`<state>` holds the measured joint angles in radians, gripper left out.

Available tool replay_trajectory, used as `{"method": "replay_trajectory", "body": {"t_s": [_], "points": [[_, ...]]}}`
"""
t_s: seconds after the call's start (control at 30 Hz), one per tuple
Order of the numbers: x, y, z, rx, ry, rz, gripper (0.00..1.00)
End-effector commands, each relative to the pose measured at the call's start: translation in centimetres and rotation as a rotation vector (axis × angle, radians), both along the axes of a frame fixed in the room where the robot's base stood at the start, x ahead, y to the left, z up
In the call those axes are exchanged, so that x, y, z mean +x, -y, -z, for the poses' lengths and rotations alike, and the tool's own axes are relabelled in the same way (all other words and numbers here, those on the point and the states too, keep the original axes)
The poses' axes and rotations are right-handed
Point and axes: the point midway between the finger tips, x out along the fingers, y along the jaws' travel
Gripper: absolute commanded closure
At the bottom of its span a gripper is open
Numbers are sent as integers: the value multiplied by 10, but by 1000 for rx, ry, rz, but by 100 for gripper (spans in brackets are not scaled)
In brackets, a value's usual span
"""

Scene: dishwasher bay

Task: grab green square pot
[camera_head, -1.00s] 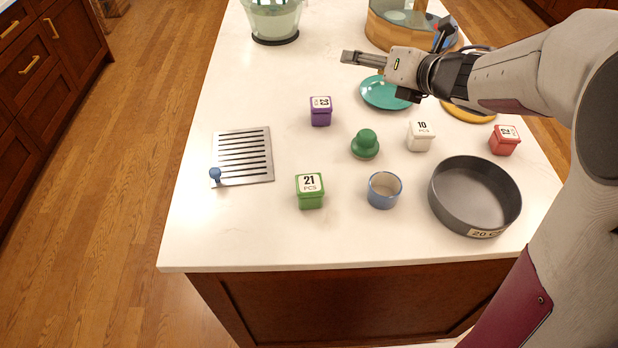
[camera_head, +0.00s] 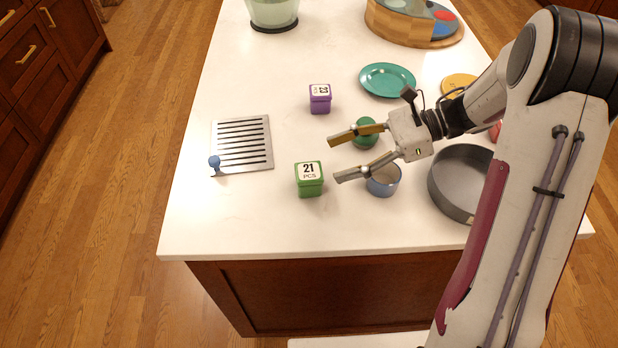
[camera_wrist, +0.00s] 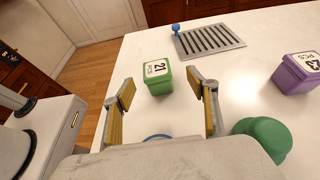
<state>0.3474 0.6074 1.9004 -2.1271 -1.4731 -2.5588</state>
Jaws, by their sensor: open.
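The green square pot (camera_head: 309,180) has a white top label reading 21 PCS. It stands upright on the white counter, near its front edge. My gripper (camera_head: 338,158) is open and empty, to the right of the pot with its fingers pointing left toward it. In the wrist view the pot (camera_wrist: 158,78) shows just beyond the fingertips, between the two fingers (camera_wrist: 162,92). The gripper does not touch it.
A blue cup (camera_head: 384,181) and a round green object (camera_head: 365,132) are close under my gripper. A purple pot (camera_head: 320,99), a slotted metal plate (camera_head: 242,145) with a blue knob, a teal plate (camera_head: 388,79) and a dark pan (camera_head: 455,182) stand around. The counter's front left is clear.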

Motion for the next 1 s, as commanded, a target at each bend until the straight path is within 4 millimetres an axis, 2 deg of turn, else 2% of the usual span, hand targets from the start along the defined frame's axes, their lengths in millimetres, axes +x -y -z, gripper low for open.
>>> {"method": "replay_trajectory", "body": {"t_s": [0.43,0.8,1.0], "points": [[-5,0,2,8,5,-26,42],[-7,-22,11,8,3,-27,42],[-7,-23,11,8,3,-24,42]]}}
